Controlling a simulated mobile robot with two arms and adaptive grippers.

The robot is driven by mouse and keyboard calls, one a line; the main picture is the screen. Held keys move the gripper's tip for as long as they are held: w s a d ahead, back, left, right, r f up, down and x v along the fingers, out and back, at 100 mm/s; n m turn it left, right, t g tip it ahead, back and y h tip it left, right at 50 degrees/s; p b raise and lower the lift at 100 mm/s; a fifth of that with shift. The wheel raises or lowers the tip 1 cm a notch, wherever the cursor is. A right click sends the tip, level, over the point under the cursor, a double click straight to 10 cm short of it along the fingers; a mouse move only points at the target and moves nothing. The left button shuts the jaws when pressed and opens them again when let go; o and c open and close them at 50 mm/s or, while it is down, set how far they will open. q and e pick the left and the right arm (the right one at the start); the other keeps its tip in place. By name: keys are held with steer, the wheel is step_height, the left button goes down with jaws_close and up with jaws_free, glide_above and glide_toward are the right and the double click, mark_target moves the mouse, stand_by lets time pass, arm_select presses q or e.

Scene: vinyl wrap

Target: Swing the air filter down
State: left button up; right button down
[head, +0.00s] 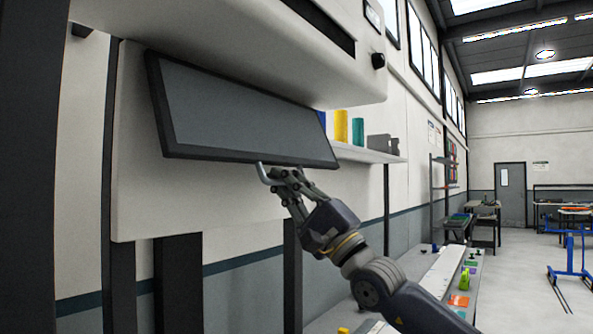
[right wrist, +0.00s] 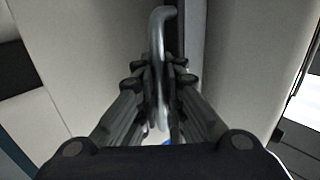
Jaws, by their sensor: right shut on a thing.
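The air filter (head: 235,115) is a flat dark-grey panel with a black frame, under the white machine's overhang. It is tilted, with its lower edge out from the white panel behind. A metal hook-like handle (head: 263,173) shows at its lower edge; it also shows in the right wrist view (right wrist: 158,45). My right gripper (head: 275,175) is shut on this handle, just below the filter's lower edge. In the right wrist view its fingers (right wrist: 163,75) are on both sides of the handle. My left gripper is not in view.
The white machine body (head: 250,40) overhangs the filter. To the right, a wall shelf (head: 365,153) holds yellow and green rolls. A long bench (head: 440,285) with small coloured items runs behind my right arm. Open floor (head: 525,285) lies further right.

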steer(key=shift+t+y, duration=0.4)
steer(key=shift+y, duration=0.2)
steer(key=shift+w+a+f, duration=0.45)
steer(key=shift+w+a, duration=0.1)
steer(key=shift+a, duration=0.3)
steer(key=shift+w+a+f, duration=0.5)
steer(key=shift+w+a, duration=0.1)
steer(key=shift+a, duration=0.2)
steer(key=shift+w+a+f, duration=0.45)
steer(key=shift+w+a, duration=0.1)
steer(key=shift+a, duration=0.3)
steer(key=c, duration=1.7)
jaws_free()
steer(key=shift+w+a+r, duration=0.1)
steer(key=shift+w, duration=0.05)
steer(key=shift+d+r, duration=0.2)
steer(key=shift+f, duration=0.1)
steer(key=v, duration=1.2)
